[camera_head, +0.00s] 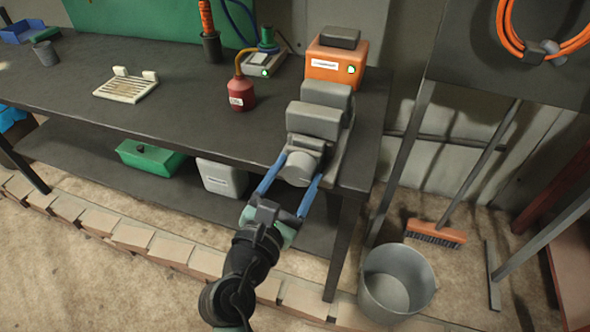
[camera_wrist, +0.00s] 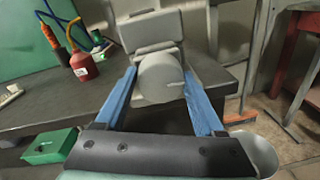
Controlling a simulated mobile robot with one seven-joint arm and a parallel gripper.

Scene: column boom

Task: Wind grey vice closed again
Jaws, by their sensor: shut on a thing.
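The grey vice (camera_head: 318,122) stands at the right front corner of the dark workbench (camera_head: 190,113), with its blocky jaws towards the back. Its round front knob (camera_head: 297,169) faces me over the bench's front edge. My gripper (camera_head: 296,172) has its two blue fingers on either side of this knob and is shut on it. In the wrist view the knob (camera_wrist: 161,78) sits between the fingertips, with a pale line on its face. The vice body (camera_wrist: 152,32) rises behind it. I cannot tell from here how wide the gap between the vice jaws is.
A slatted rack (camera_head: 126,88) lies to the left. A grey bucket (camera_head: 396,280) and a broom (camera_head: 437,233) are on the floor at right. A green box (camera_head: 150,158) is on the lower shelf.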

